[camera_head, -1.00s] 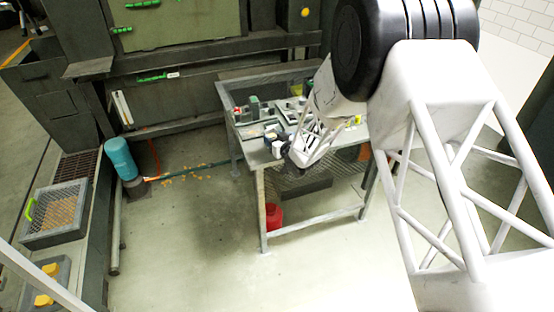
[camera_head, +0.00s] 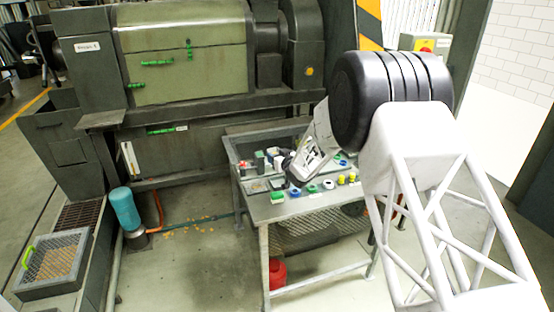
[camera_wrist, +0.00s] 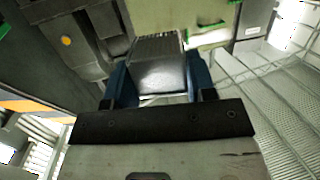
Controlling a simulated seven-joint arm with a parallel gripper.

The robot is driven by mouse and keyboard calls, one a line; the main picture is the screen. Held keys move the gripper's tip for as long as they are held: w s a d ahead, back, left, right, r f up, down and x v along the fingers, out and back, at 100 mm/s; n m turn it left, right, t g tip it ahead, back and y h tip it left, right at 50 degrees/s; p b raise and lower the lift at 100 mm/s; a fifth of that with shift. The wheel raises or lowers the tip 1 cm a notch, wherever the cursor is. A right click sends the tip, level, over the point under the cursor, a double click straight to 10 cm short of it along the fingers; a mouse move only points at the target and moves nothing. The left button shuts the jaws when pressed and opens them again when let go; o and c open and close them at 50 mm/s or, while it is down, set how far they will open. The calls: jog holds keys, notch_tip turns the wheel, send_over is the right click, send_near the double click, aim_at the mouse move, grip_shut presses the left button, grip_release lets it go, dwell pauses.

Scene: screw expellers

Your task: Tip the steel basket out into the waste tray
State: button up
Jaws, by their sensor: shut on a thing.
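My gripper (camera_wrist: 160,80) has two blue fingers shut on a grey metal piece with a ribbed far end (camera_wrist: 158,62). I cannot tell whether this piece is part of the steel basket. In the head view my gripper (camera_head: 296,170) is above the left part of the bench, and what it holds is too small and dark to make out. A grey open box with a green handle (camera_head: 27,293) stands at the far left, with brownish mesh or contents inside. I cannot tell for certain whether it is the basket or the waste tray.
The metal bench (camera_head: 335,203) carries several small coloured pieces near its front edge. A large green press (camera_head: 185,55) stands behind it. A teal cylinder (camera_head: 123,208) is on the left, with crumbs on the floor beside it. A red can (camera_head: 277,272) is under the bench.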

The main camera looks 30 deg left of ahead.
jog(key=shift+m, duration=0.3)
jog(key=m, duration=0.4)
jog(key=shift+r+g+y, duration=0.35)
jog(key=shift+g+y, duration=0.05)
jog(key=m, duration=0.2)
jog(key=m+y, duration=0.1)
jog(key=m, duration=0.1)
jog(key=shift+r+m, duration=0.3)
jog(key=shift+r, duration=0.05)
jog(key=shift+w+d+r+m+g, duration=0.1)
jog(key=shift+r+m+g, duration=0.05)
jog(key=shift+m, duration=0.6)
jog(key=shift+w+r+m+g, duration=0.1)
jog(key=shift+r+m+g, duration=0.05)
jog(key=shift+m, duration=0.6)
jog(key=shift+s+m, duration=0.1)
jog(key=shift+m, duration=0.2)
jog(key=shift+m+y, duration=0.3)
jog(key=shift+y, duration=0.1)
